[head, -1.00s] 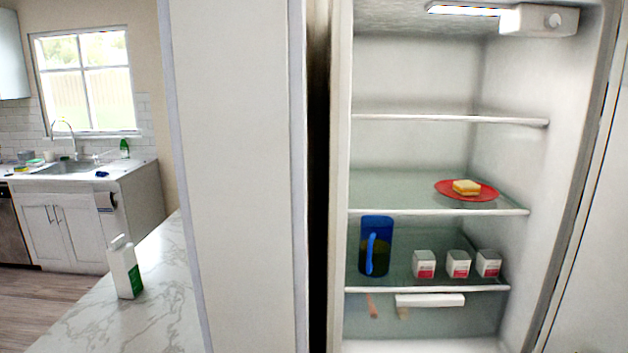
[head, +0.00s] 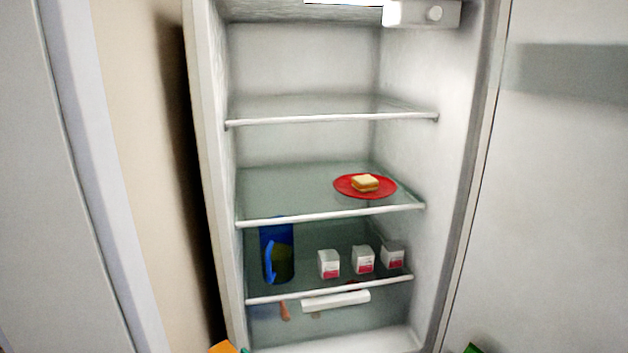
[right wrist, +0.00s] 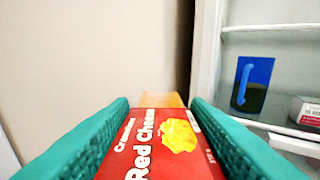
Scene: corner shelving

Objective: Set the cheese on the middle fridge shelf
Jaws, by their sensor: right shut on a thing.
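The cheese (right wrist: 150,150) is a red box with white lettering and a yellow picture. My right gripper (right wrist: 160,104) is shut on it, with teal fingers on both sides, in the right wrist view. An orange end of the box (head: 222,347) and a bit of teal finger show at the bottom edge of the head view, before the fridge's left side. The middle fridge shelf (head: 290,205) is glass with a white front edge. A red plate (head: 346,190) with a sandwich (head: 365,183) sits on its right part; its left part is bare. My left gripper is not in view.
The top shelf (head: 320,108) is empty. The lower shelf holds a blue pitcher (head: 268,262) and three white-and-red cartons (head: 328,264). A wall (head: 145,150) stands left of the fridge; a white panel (head: 560,200) is at the right. A small green thing (head: 473,349) shows at the bottom edge.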

